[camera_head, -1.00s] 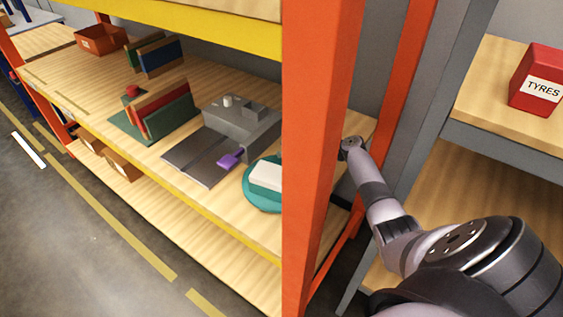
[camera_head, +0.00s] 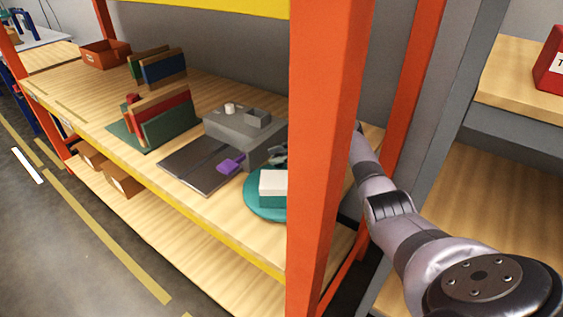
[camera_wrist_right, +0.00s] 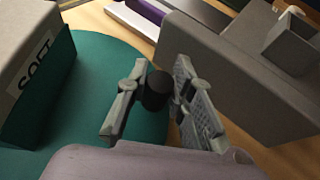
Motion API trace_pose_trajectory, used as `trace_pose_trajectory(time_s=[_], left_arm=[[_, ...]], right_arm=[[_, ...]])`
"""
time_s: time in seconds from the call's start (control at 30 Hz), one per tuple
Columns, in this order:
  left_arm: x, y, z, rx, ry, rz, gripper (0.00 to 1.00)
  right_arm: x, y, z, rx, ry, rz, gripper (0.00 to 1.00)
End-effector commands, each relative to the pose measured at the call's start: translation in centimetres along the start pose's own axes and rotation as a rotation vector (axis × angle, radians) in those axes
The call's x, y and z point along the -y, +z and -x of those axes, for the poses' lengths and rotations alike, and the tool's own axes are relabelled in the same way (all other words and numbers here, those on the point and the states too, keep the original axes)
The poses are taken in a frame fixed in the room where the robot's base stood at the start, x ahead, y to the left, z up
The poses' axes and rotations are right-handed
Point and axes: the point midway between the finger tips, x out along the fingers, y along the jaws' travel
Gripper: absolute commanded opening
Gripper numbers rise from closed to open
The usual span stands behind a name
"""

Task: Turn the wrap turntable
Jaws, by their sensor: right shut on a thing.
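The wrap turntable (camera_head: 252,195) is a round teal disc near the shelf's front edge, partly hidden by the orange post. It also shows in the right wrist view (camera_wrist_right: 112,62). On it rests a box (camera_head: 273,183), white above and teal below; in the right wrist view the box (camera_wrist_right: 22,60) looks grey and bears a "SOFT" label. A black upright peg (camera_wrist_right: 157,92) stands at the disc's edge. My right gripper (camera_wrist_right: 160,78) is shut on this peg, with one finger on each side. In the head view only a bit of this gripper (camera_head: 279,154) shows left of the post.
A grey machine (camera_head: 240,130) with a dark plate (camera_head: 196,163) and a purple piece (camera_head: 230,163) stands beside the turntable. The orange post (camera_head: 325,150) rises between the camera and my right arm. Book racks (camera_head: 165,120) stand farther left.

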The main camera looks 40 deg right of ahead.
Motion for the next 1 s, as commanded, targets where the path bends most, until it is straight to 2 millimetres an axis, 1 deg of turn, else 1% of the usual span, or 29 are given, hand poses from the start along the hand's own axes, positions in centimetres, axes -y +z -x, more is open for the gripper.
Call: trace_pose_trajectory(time_s=[0.03,0.2,0.63,0.67,0.93,1.0], left_arm=[[-0.04,0.02,-0.39,0.000,0.000,0.000,0.00],[-0.08,0.04,-0.66,0.000,0.001,0.000,0.00],[-0.12,0.03,-0.66,0.000,0.001,0.000,0.00],[-0.12,0.02,-0.66,0.000,0.001,0.000,0.00],[-0.13,0.01,-0.66,-0.001,0.001,0.000,0.00],[-0.13,0.01,-0.66,-0.001,0.001,0.000,0.00]], right_arm=[[-0.03,-0.14,-0.19,0.001,0.008,0.000,0.00],[-0.10,0.00,-0.29,0.000,0.024,0.007,0.00],[-0.13,0.03,-0.31,-0.001,0.027,0.008,0.00],[-0.13,0.03,-0.31,-0.001,0.027,0.008,0.23],[-0.10,0.05,-0.28,-0.001,0.026,0.009,0.41],[-0.09,0.06,-0.28,-0.001,0.026,0.009,0.43]])
